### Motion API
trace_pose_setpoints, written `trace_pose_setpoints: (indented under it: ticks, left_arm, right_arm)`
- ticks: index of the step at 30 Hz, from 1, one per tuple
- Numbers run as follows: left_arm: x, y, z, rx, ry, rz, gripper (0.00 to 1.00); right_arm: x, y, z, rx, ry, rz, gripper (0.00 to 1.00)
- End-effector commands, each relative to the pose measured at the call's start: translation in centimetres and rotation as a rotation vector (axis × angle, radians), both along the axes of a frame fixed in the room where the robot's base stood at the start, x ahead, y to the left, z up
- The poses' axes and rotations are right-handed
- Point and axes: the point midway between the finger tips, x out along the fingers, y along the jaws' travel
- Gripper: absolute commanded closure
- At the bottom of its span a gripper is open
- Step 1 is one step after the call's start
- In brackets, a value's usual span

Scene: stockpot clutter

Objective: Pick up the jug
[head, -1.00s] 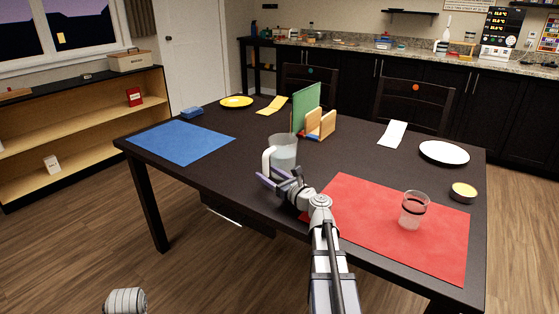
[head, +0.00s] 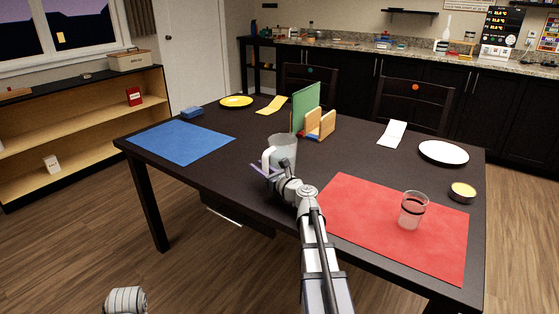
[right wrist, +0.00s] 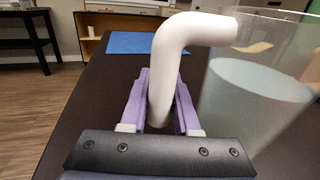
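The jug (head: 284,153) is clear with a white handle (head: 267,160) and pale contents. It stands upright on the dark table, near its front edge. My right gripper (head: 268,170) is at the handle, on the near left side of the jug. In the right wrist view the purple fingers (right wrist: 161,100) lie on either side of the white handle (right wrist: 166,75), close against it with little or no gap. The jug's clear body (right wrist: 255,100) is to the right there. My left gripper cannot be seen.
A red mat (head: 385,222) with a clear glass (head: 412,212) is right of my arm. A blue mat (head: 182,142) lies left. A wooden holder with a green board (head: 306,108) stands just behind the jug. A white plate (head: 443,152) is far right.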

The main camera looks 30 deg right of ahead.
Motion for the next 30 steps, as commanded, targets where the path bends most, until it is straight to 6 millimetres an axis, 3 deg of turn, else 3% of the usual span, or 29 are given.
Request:
trace_pose_setpoints:
  ticks: [1,7,30]
  left_arm:
    - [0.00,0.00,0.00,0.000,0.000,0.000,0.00]
    - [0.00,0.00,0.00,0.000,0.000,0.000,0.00]
    - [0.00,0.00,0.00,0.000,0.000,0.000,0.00]
  right_arm:
    - [-0.01,-0.01,0.00,0.000,0.000,0.000,0.77]
    - [-0.02,-0.01,0.00,0.000,0.000,0.000,1.00]
    - [-0.01,-0.02,0.00,0.000,0.000,0.000,1.00]
